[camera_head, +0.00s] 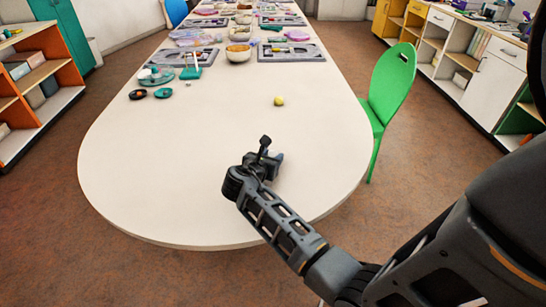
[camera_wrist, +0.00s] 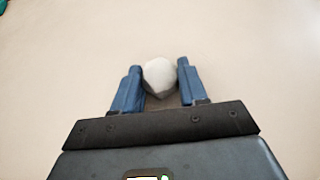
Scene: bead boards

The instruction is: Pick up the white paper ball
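The white paper ball (camera_wrist: 159,74) sits between the two blue fingers of my gripper (camera_wrist: 160,76) in the wrist view. Its left and right sides meet the inner faces of the fingers, with no clear gap on either side. In the head view my gripper (camera_head: 269,162) is low over the near part of the white table (camera_head: 150,180). The ball cannot be made out there, hidden by my gripper. Whether the ball touches the table is not clear.
A small yellow ball (camera_head: 279,101) lies farther up the table. A green chair (camera_head: 391,83) is at the right edge. The table's near left is clear.

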